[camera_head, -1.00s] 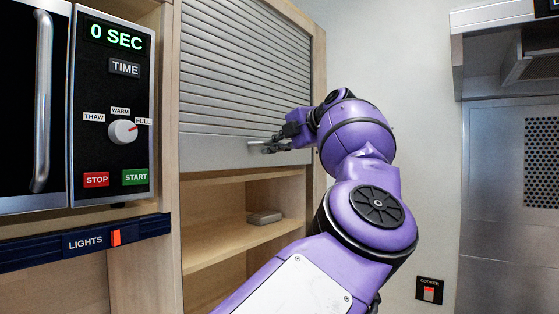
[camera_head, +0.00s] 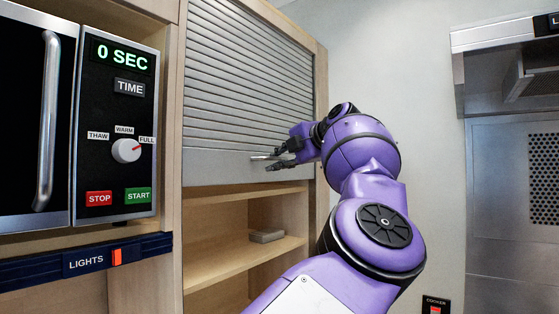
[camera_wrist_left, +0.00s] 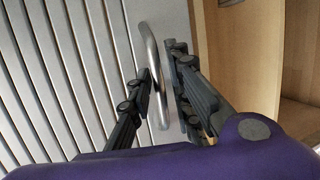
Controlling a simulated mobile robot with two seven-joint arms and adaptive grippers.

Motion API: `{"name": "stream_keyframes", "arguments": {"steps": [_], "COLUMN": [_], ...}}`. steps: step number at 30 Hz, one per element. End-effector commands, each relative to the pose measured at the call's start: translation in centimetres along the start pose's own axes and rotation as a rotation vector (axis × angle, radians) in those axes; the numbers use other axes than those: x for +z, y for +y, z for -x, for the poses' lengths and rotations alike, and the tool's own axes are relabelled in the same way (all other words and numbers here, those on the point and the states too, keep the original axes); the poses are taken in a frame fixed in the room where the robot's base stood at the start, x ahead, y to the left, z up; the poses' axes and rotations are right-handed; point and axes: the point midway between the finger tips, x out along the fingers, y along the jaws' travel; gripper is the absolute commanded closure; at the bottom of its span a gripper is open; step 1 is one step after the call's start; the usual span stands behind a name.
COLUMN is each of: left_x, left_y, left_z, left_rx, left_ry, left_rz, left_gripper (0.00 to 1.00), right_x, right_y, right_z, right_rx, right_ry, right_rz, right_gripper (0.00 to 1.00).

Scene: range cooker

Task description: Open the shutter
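The grey slatted shutter (camera_head: 245,85) covers the upper part of a wooden cabinet in the head view. Its lower edge is above the cabinet shelf, leaving a gap below. A metal bar handle (camera_head: 258,157) sits on its plain bottom panel. My left gripper (camera_head: 278,157) is at the handle. In the left wrist view, the bar handle (camera_wrist_left: 153,65) runs between the two spread fingers of my left gripper (camera_wrist_left: 160,80), close to the left finger, with a gap towards the right one. The slats also show at left in that view. My right gripper is out of view.
A microwave (camera_head: 115,130) with a long door handle stands left of the shutter, above a lights switch panel (camera_head: 90,261). A small grey box (camera_head: 266,236) lies on the open cabinet shelf (camera_head: 225,265). A metal cooker hood (camera_head: 510,75) is at right, beyond bare wall.

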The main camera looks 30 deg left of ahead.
Motion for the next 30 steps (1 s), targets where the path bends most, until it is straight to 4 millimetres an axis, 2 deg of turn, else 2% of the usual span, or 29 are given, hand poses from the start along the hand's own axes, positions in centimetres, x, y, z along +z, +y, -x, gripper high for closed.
{"name": "stream_keyframes", "arguments": {"steps": [15, 21, 30], "left_x": [0.0, 0.0, 0.0], "left_y": [0.1, 0.1, 0.1], "left_z": [9.8, 11.5, 11.7], "left_rx": [0.002, 0.001, 0.001], "left_ry": [-0.003, -0.001, -0.001], "left_rz": [0.002, 0.002, 0.002], "left_gripper": [0.82, 0.82, 0.82], "right_x": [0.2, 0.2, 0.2], "right_y": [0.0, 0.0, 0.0], "right_z": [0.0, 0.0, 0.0], "right_rx": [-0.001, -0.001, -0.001], "right_ry": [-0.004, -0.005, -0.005], "right_rz": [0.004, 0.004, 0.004], "right_gripper": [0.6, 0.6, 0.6]}}
